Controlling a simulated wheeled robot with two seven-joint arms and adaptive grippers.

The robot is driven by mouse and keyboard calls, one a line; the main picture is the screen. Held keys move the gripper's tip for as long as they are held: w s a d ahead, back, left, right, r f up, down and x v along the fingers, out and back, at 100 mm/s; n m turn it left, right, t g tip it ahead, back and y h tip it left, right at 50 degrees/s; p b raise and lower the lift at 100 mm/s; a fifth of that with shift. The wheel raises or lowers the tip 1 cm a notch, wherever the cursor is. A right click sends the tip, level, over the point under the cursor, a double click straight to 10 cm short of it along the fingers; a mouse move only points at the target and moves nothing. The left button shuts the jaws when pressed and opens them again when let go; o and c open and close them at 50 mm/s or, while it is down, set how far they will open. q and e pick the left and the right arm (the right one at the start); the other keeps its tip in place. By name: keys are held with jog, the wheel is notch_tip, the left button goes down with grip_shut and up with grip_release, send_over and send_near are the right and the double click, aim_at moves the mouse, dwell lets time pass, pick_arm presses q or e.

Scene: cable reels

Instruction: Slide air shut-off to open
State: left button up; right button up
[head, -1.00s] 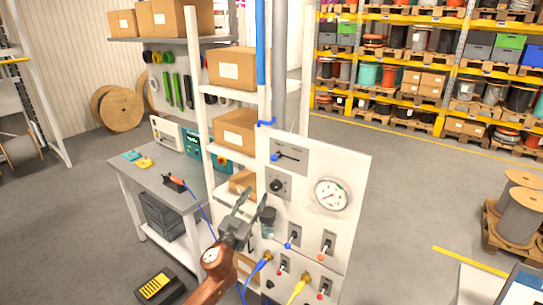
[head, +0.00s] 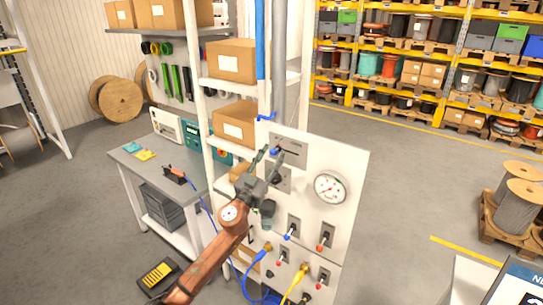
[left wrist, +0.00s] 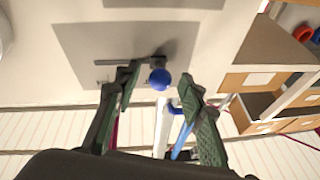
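The air shut-off is a grey plate (head: 298,153) at the upper left of the white panel, with a dark slot and a blue ball knob (head: 274,151) at the slot's left end. In the left wrist view the knob (left wrist: 160,78) sits between the two green-padded fingers, closer to the left one; the slot runs off to the left behind that finger. Whether a finger touches the knob I cannot tell. My left gripper (head: 267,154) is open and empty, its fingertips around the knob's position. The plate's lettering is too small to read. My right gripper is not in view.
The white panel also carries a gauge (head: 330,187), a black knob plate below the shut-off, several toggle levers and blue and yellow hoses (head: 297,287). A shelf with cardboard boxes (head: 232,61) and a workbench (head: 160,165) stand to the left.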

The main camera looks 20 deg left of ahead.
pick_arm(q)
grip_shut()
dwell(0.4)
